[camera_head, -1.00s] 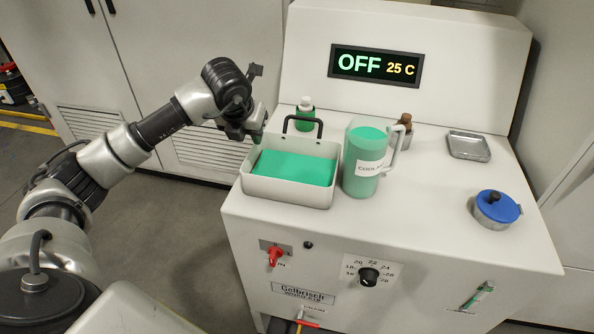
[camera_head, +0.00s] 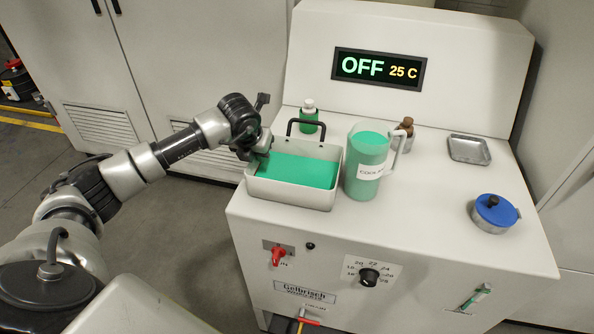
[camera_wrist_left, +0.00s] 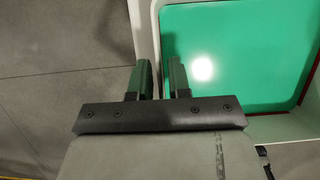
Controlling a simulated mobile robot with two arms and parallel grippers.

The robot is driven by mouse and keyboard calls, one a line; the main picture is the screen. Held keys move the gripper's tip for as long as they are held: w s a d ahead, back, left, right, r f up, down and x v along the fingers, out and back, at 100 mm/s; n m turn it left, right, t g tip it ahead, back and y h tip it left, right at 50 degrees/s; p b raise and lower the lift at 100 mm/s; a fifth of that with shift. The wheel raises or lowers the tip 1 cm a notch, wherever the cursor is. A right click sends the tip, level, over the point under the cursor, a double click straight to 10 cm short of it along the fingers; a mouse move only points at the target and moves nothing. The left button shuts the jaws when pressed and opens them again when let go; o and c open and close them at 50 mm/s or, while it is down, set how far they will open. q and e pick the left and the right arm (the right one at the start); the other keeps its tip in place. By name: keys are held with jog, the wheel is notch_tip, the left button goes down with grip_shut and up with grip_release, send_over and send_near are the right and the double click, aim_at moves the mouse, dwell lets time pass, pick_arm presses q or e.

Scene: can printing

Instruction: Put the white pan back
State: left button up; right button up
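The white pan (camera_head: 290,196) is a rectangular, high-walled tray on the left part of the machine's white top, with bright green liquid in it. A dark handle or bracket stands at its back edge. My left gripper (camera_head: 258,158) is at the pan's left rim. In the left wrist view its two fingers (camera_wrist_left: 160,78) stand a small gap apart, with the pan's left wall (camera_wrist_left: 148,30) running between them. I cannot tell whether they press on the wall. My right gripper is not in view.
A coolant jug (camera_head: 368,170) with green liquid stands close to the pan's right side. A metal tray (camera_head: 469,149) and a blue-lidded pot (camera_head: 495,212) are at the right. The display (camera_head: 378,68) reads OFF, 25 C.

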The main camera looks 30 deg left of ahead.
pick_arm(q)
grip_shut()
jog(key=shift+w+r, duration=0.1)
dwell(1.2)
notch_tip(320, 180, up, 28)
jog(key=b, duration=0.2)
jog(key=shift+b, duration=0.35)
